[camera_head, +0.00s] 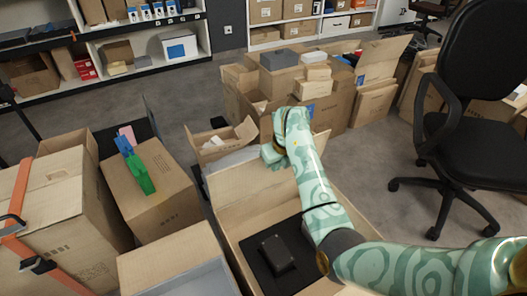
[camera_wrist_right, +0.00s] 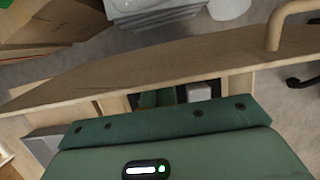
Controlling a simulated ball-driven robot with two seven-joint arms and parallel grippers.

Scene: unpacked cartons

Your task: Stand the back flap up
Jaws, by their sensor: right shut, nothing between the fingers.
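An open carton (camera_head: 228,238) stands in front of me, with a dark device (camera_head: 277,254) on a black insert inside. Its back flap (camera_head: 245,181) shows its inner face and rises from the far edge; I cannot tell its exact angle. My right arm reaches over the carton from the right. The right gripper (camera_head: 271,156) is shut and empty at the flap's upper edge, and hides part of it. In the right wrist view a long cardboard edge (camera_wrist_right: 120,82) crosses just beyond the green gripper body; contact is unclear. My left gripper is out of view.
Closed cartons (camera_head: 150,185) stand at the left, one with colored items on top. A cluster of open cartons (camera_head: 245,95) lies behind the work carton. A black office chair (camera_head: 485,140) stands at the right. Some floor is free between chair and cartons.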

